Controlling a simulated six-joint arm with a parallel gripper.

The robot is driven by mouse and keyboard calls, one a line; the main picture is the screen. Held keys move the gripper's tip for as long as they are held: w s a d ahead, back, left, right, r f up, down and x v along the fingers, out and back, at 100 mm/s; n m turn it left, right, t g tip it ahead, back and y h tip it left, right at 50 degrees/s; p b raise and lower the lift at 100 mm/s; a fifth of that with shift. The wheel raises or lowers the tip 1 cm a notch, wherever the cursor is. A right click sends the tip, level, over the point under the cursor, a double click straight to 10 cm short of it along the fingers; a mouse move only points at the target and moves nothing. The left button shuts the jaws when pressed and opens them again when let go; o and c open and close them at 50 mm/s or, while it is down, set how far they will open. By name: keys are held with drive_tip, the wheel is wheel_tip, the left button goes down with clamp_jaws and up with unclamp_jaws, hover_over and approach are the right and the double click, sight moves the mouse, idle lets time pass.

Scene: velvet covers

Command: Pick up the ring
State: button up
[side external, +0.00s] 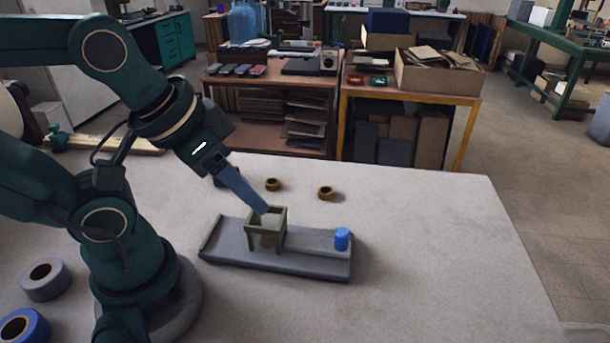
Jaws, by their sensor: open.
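Two small dark-yellow rings lie flat on the pale table behind the grey board: one ring (272,184) is nearer my arm, the other ring (325,193) is further right. I cannot tell which one the task means. My gripper (263,209) points down and to the right, with its blue-grey fingers at the top of a small olive-green frame (281,228). It stands apart from both rings, in front of them in the picture. The gap between the fingers is hard to see from this side, and no held object shows.
The olive frame stands on a long grey board (315,262). A blue cylinder (342,239) stands upright at the board's right end. A grey roll (45,279) and a blue roll (24,326) lie at the lower left. The right part of the table (445,255) is clear.

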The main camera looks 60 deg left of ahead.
drive_tip(key=o, duration=0.4)
drive_tip(key=shift+o, duration=0.2)
